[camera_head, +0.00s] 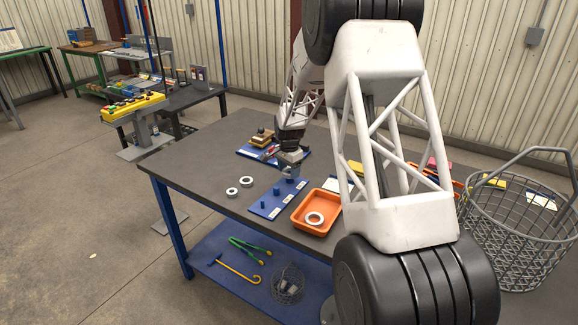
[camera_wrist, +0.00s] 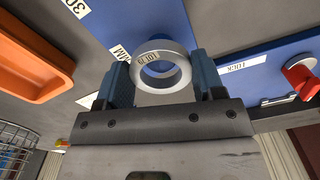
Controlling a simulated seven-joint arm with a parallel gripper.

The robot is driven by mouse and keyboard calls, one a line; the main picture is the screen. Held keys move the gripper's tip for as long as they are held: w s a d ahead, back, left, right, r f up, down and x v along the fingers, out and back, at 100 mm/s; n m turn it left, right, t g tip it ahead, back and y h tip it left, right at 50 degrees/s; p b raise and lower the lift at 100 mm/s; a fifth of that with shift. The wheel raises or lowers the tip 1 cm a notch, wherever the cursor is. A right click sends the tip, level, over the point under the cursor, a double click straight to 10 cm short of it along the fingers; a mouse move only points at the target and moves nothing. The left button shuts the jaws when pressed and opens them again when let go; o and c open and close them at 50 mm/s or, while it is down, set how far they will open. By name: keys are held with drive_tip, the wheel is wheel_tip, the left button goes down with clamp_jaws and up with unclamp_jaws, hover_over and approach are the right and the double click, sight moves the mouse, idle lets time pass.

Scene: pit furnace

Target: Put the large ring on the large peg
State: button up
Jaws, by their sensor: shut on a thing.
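My gripper (camera_head: 290,160) is over the far right end of the blue peg board (camera_head: 262,211). In the wrist view its two blue fingers (camera_wrist: 163,82) are shut on a light grey ring (camera_wrist: 181,75) with a small label. A broad blue peg (camera_wrist: 158,22) stands just beyond the ring, and blue shows through part of the hole. I cannot tell whether the ring is around the peg or only over it. Shorter, thinner blue pegs (camera_head: 264,205) stand along the board. The gripper mostly hides the far peg in the head view.
Two loose rings (camera_head: 232,192) (camera_head: 246,181) lie left of the board. Another ring (camera_head: 314,218) lies in the orange tray (camera_head: 300,226) to the right. A blue board with a red-handled part (camera_wrist: 301,78) lies behind. A wire basket (camera_head: 510,225) stands at the right.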

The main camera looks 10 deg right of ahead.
sight(289, 176)
drive_tip(key=shift+f, duration=0.95)
drive_tip(key=shift+f, duration=0.65)
idle(1.4)
drive_tip(key=o, duration=0.8)
drive_tip(key=shift+c, duration=0.2)
drive_tip(key=shift+r, duration=0.1)
wheel_tip(289, 176, up, 11)
idle(1.1)
idle(0.3)
